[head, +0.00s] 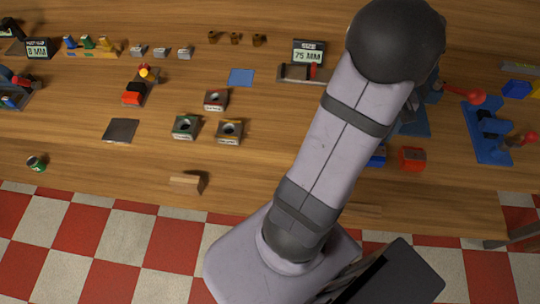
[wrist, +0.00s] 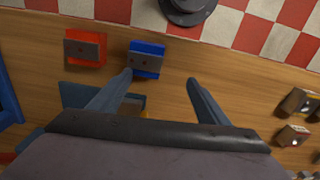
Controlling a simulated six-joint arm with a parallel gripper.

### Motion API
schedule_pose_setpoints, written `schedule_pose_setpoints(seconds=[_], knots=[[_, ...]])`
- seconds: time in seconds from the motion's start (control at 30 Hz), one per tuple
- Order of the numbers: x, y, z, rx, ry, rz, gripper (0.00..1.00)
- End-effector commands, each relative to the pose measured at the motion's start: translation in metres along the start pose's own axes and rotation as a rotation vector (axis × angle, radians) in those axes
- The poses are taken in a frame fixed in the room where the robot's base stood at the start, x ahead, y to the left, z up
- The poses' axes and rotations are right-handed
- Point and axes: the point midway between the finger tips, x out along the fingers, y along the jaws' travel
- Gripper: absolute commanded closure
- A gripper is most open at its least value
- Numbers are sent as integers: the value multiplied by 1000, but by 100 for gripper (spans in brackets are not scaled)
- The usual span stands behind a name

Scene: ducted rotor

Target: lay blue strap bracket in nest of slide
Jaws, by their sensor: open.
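A blue block with a dark grey face plate (wrist: 147,60), which looks like the blue strap bracket, sits on the wooden table. In the head view its blue edge (head: 377,159) shows beside my arm. My gripper (wrist: 158,80) is open and empty; its left fingertip appears close to the block's lower left corner in the wrist view, but I cannot tell whether they touch. A blue fixture (wrist: 75,95), possibly the slide, lies partly behind the left finger. In the head view my arm hides most of a blue fixture (head: 415,122). I cannot make out the nest.
A red block with a similar plate (wrist: 86,48) stands left of the blue one, and right of it in the head view (head: 412,158). A blue clamp with a red handle (head: 487,130) stands further right. Small blocks (wrist: 292,135) lie at right. Wood between is clear.

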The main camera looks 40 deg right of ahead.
Motion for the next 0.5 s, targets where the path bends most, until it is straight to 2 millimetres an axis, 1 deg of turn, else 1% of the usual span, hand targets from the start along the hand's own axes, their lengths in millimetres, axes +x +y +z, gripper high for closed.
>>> schedule_pose_setpoints(seconds=[0.03, 0.07, 0.13, 0.17, 0.2, 0.27, 0.3, 0.37, 0.4, 0.47, 0.5], knots=[[-1, -20, -6, -36, 0, 0, 30], [-2, -32, -9, -54, 1, 0, 30], [-4, -65, -14, -106, 1, 0, 30], [-4, -81, -16, -131, 1, 0, 30], [-5, -103, -16, -165, 1, 1, 30], [-6, -137, -14, -218, 1, 0, 30], [-7, -159, -10, -254, 0, 0, 30], [-8, -191, -2, -307, 1, 1, 30], [-8, -211, 5, -342, 1, 1, 30], [-8, -239, 18, -396, 1, 1, 30], [-8, -256, 28, -431, 1, 1, 30]])
